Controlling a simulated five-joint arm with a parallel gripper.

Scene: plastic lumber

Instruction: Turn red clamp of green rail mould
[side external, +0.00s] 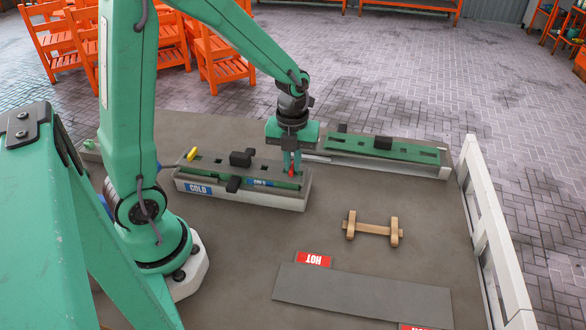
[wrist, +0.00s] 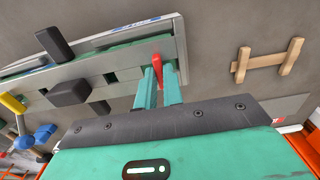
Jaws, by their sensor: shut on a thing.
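The green rail mould (side external: 215,166) lies in a pale trough with a blue COLD label, left of the picture's middle in the side view. Its red clamp (side external: 291,171) stands upright near the right end. My gripper (side external: 291,160) points down over that end and is shut on the red clamp. In the wrist view the red clamp (wrist: 156,69) sits between my two green fingers (wrist: 160,86), partly hidden by them. A yellow clamp (side external: 192,154) is at the mould's left end. Black blocks (side external: 241,158) stick out along the mould.
A second green mould (side external: 375,147) lies in a tray behind and to the right. A wooden piece with two end bars (side external: 372,229) lies on the table. A grey plate (side external: 360,295) with red HOT labels (side external: 314,259) is at the front. A white rail (side external: 490,235) borders the right.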

